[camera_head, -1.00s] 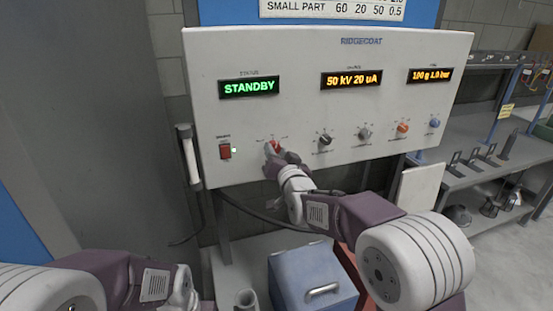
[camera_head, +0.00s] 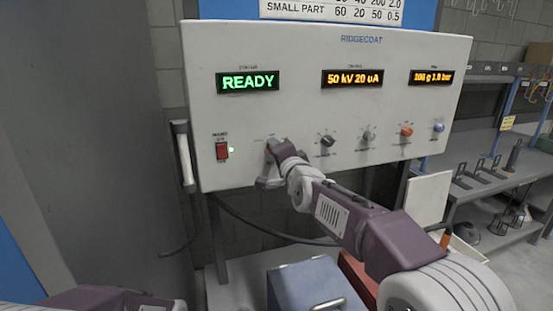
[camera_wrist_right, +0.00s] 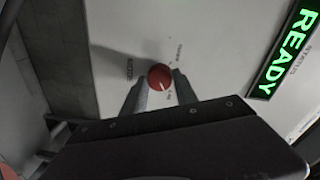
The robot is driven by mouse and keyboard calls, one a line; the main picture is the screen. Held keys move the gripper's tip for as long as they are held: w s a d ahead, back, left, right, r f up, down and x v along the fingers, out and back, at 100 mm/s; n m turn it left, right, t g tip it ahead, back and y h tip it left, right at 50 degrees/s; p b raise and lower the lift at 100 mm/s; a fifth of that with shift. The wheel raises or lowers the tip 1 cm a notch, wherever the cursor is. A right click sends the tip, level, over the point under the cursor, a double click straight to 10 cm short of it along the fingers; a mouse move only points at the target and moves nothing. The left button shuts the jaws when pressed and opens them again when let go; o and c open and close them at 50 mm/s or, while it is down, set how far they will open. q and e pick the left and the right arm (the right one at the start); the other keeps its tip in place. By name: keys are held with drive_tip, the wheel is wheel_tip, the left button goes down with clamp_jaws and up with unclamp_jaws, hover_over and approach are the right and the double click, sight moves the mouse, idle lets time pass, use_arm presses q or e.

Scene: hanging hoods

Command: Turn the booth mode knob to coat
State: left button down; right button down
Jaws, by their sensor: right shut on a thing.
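The booth mode knob is a round red knob (camera_wrist_right: 160,76) with a white pointer line, seen in the right wrist view. My right gripper (camera_wrist_right: 159,88) has one finger on each side of it and is shut on it. The small labels around the knob are too blurred to read. In the head view the right gripper (camera_head: 272,152) is at the lower left of the white control panel (camera_head: 300,105) and mostly hides the knob. The green status display (camera_head: 248,82) reads READY. My left arm shows only at the bottom left edge; its gripper is not in view.
Black knobs, an orange knob (camera_head: 406,131) and a blue knob (camera_head: 438,127) sit to the right on the panel. A blue box (camera_head: 312,287) stands below. A shelf with metal parts is at the right.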

drive_tip(key=shift+m, duration=0.3)
drive_tip(key=c, duration=1)
unclamp_jaws()
drive_tip(key=shift+o, duration=0.2)
drive_tip(key=b+v, duration=0.2)
drive_tip(key=v, duration=0.7)
